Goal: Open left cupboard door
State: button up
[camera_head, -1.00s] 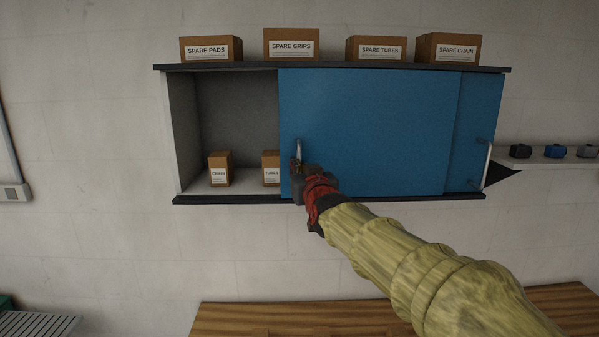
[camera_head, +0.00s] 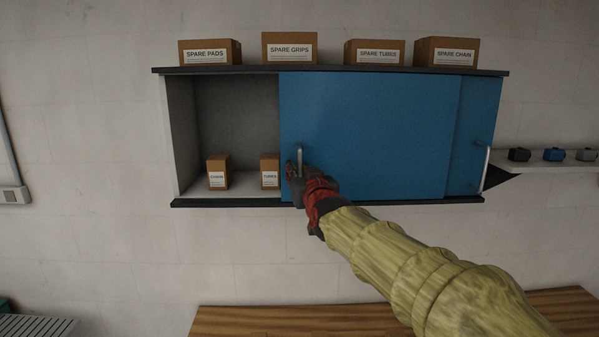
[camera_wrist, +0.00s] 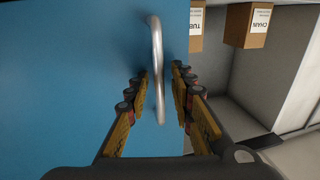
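The cupboard (camera_head: 168,140) hangs on the wall with its left part open. A blue sliding door (camera_head: 380,130) covers the middle and the right, with a second blue panel (camera_head: 480,120) behind it at the right. The front door's silver bar handle (camera_head: 299,158) is near its left edge; it also shows in the wrist view (camera_wrist: 157,60). My gripper (camera_head: 297,172) is at the lower part of this handle. In the wrist view my gripper (camera_wrist: 160,80) has its fingers apart, one on each side of the bar, with small gaps visible.
Cardboard boxes stand on the cupboard top, such as spare grips (camera_head: 289,48). Inside at the left are a chain box (camera_head: 218,172) and a tubes box (camera_head: 270,171). A second handle (camera_head: 483,168) is at the right. A wooden bench (camera_head: 260,320) is below.

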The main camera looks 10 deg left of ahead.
jog(key=v, duration=1.2)
jog(key=s+d+f+g+h+b, duration=0.1)
jog(key=s+d+f+g, duration=0.2)
jog(key=f, duration=0.7)
jog(key=s+f+g+h, duration=0.1)
jog(key=s+f+g, duration=0.4)
jog(key=f, duration=0.5)
jog(key=s+d+f+m+g+h+b, duration=0.1)
jog(key=s+d+f+m+h+b, duration=0.1)
jog(key=s+d+f+b, duration=0.4)
jog(key=s+d+f+m+g+h+b, duration=0.1)
jog(key=s+d+f+m+h+b, duration=0.2)
jog(key=s+d+f, duration=1.3)
jog(key=shift+s+d+f+g+h+b, duration=0.35)
jog(key=shift+s+d+b, duration=1.35)
jog(key=shift+d, duration=0.85)
